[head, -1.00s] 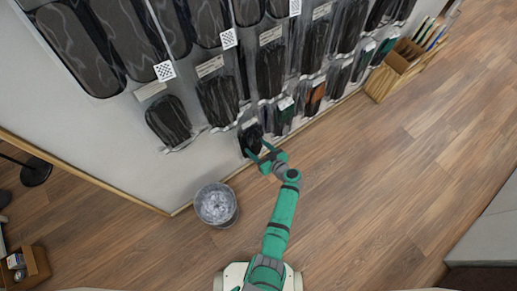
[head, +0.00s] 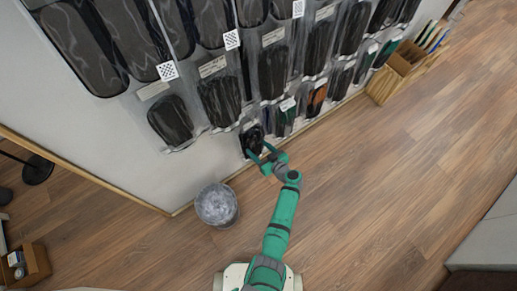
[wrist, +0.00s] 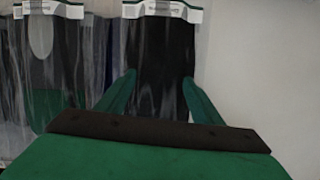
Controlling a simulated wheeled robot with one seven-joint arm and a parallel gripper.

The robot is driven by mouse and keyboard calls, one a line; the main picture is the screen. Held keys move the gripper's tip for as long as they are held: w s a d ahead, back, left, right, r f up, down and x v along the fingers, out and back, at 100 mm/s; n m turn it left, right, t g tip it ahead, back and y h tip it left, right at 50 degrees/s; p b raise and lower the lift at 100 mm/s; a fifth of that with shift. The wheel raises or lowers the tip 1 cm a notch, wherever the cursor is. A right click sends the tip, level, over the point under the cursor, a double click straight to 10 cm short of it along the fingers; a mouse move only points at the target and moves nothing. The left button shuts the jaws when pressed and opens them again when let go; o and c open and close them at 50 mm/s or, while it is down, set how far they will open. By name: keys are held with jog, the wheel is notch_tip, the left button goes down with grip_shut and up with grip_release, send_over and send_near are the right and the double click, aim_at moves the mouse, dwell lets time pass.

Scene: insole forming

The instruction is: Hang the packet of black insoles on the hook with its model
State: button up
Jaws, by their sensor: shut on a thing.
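The packet of black insoles (head: 252,139) is at the lower left of the wall display, a clear packet with a white header card. In the wrist view the packet (wrist: 158,52) hangs upright with its printed header at the top. My green gripper (head: 264,157) is shut on the lower part of the packet; in the wrist view its fingers (wrist: 160,95) lie on either side of it. The hook itself is hidden behind the header, so I cannot tell whether the packet is on it.
Packets with green and grey insoles (wrist: 50,60) hang close to the left in the wrist view. Larger black insole packets (head: 171,120) hang above. A metal bin (head: 216,204) stands on the floor below, and a wooden box (head: 383,84) stands at the right. The open floor is clear.

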jog(key=o, duration=1.2)
jog(key=v, duration=1.1)
jog(key=shift+a, duration=0.1)
jog(key=s+a+f+m+h, duration=0.1)
jog(key=s+a+m+h, duration=0.15)
jog(key=s, duration=0.65)
jog(key=s+a+f+m+h, duration=0.1)
jog(key=s+m+h, duration=0.25)
jog(key=s, duration=0.65)
jog(key=s+r+t, duration=0.1)
jog(key=s+r, duration=0.3)
jog(key=r, duration=0.6)
jog(key=s+a+r+t+h, duration=0.1)
jog(key=s+r, duration=0.3)
jog(key=r, duration=0.6)
jog(key=s+a+r+t+h, duration=0.1)
jog(key=s+r, duration=0.3)
jog(key=r, duration=0.7)
jog(key=shift+r+t, duration=0.1)
jog(key=shift+t, duration=0.8)
jog(key=shift+d, duration=0.1)
